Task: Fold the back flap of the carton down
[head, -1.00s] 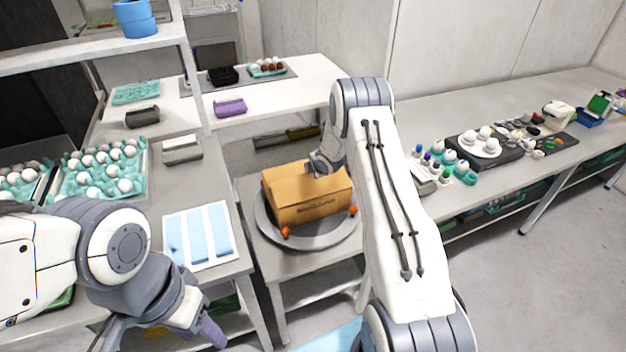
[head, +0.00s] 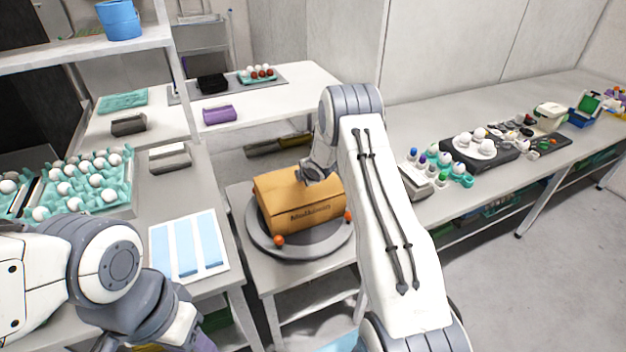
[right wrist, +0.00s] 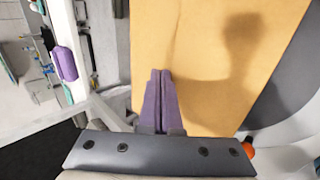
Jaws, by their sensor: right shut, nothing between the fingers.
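In the right wrist view the purple fingers of the right gripper (right wrist: 160,75) are shut together and empty, against or just above the carton's plain cardboard (right wrist: 215,60). I cannot tell whether they touch. My left gripper (head: 200,342) is at the bottom edge, mostly cut off.
Orange knobs (head: 279,240) stand on the turntable's rim. Left of it, a white board with blue strips (head: 205,212) lies on a bench, with an egg tray (head: 126,205) behind. A shelf post (head: 182,105) rises at the back left. A long bench with trays runs along the right.

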